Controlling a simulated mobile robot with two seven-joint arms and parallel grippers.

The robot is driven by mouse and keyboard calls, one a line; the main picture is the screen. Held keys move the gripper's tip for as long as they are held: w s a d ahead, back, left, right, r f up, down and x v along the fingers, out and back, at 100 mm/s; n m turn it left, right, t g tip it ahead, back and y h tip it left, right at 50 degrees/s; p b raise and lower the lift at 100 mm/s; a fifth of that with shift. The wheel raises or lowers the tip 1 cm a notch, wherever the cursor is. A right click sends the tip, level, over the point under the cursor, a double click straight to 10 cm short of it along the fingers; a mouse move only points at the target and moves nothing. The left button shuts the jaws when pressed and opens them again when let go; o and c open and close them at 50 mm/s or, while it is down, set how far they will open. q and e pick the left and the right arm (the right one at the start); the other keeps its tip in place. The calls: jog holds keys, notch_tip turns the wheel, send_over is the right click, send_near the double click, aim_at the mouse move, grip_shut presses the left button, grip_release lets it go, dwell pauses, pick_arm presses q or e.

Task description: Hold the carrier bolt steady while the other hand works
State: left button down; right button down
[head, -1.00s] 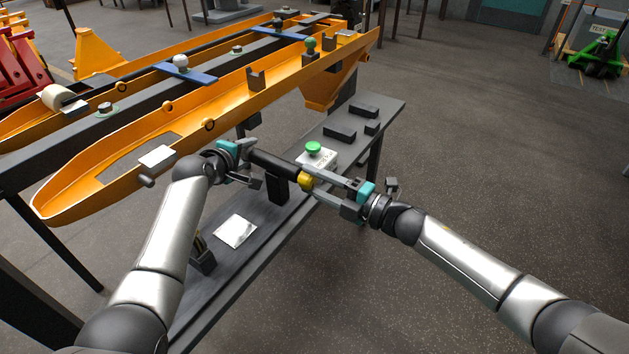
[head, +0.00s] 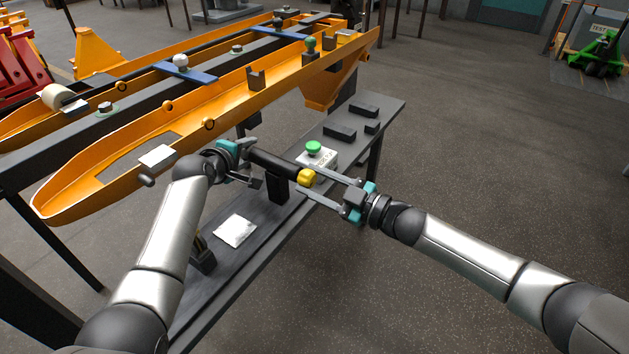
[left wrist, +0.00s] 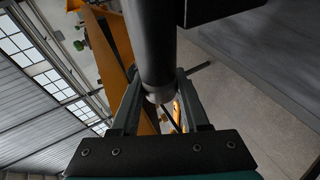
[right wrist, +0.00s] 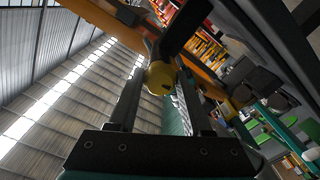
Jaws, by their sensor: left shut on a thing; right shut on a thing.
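The carrier bolt (head: 274,162) is a dark cylinder with a yellow end piece (head: 306,177) at its right. It lies nearly level above the bench. My left gripper (head: 252,161) is shut on its left end; in the left wrist view the dark shaft (left wrist: 154,45) runs away between the fingers. My right gripper (head: 309,181) is shut on the yellow end piece from the right, its fingers on either side. The right wrist view shows the yellow piece (right wrist: 160,78) between the fingertips. The contact faces are hidden.
A dark upright block (head: 277,188) stands just below the bolt. Behind it is a white box with a green button (head: 314,149). A white sheet (head: 234,231) and dark blocks (head: 340,133) lie on the grey bench (head: 240,265). An orange beam (head: 110,185) runs behind.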

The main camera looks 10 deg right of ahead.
jog(key=m, duration=0.4)
jog(key=shift+s+d+f+m, duration=0.1)
jog(key=shift+m, duration=2.2)
jog(key=c, duration=0.7)
grip_release()
jog(key=o, duration=0.4)
jog(key=v, duration=1.2)
